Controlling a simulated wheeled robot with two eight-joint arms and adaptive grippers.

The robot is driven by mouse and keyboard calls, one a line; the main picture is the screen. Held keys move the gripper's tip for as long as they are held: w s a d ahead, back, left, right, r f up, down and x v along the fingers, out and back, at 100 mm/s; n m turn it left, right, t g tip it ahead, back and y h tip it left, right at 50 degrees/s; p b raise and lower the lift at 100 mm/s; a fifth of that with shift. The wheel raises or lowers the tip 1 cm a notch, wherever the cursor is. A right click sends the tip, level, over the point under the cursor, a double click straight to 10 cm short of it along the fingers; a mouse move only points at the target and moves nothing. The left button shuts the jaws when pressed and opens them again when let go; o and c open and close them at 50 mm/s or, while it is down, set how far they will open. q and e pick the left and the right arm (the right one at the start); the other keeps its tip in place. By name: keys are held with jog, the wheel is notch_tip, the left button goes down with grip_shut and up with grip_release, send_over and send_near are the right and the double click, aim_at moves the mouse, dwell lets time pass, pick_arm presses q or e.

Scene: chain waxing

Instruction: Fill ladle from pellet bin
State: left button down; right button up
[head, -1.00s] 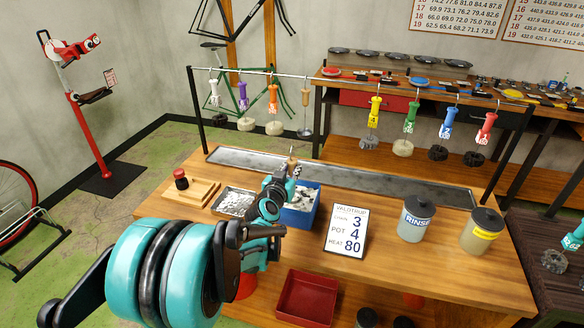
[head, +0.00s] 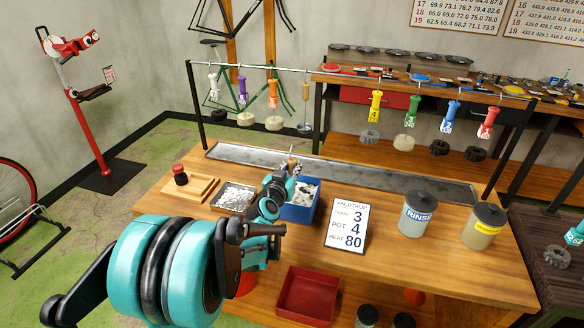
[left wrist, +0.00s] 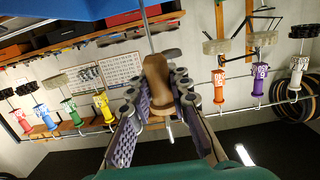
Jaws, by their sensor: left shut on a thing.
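My left gripper (head: 287,172) is above the blue bin (head: 299,214), shut on the tan wooden handle of a tool. In the left wrist view the handle (left wrist: 158,82) sits between the finger pads and a thin metal rod runs from it toward the picture top. The rod's far end is not visible, so I cannot see a ladle bowl or what is in it. The bin holds whitish pieces (head: 306,193) with dark patches; my arm covers part of it. In the left wrist view a blue surface (left wrist: 60,8) fills the top left. My right gripper is not in view.
A metal tray of whitish bits (head: 233,197) stands left of the bin, beside a wooden board (head: 200,190). A numbered card (head: 347,224), a RINSE jar (head: 415,216) and a yellow-labelled jar (head: 482,229) stand to the right. Tools hang from a rail (head: 262,67) behind.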

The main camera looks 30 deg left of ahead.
pick_arm(q)
notch_tip(320, 180, up, 13)
jog(key=p, duration=1)
jog(key=shift+f, duration=0.15)
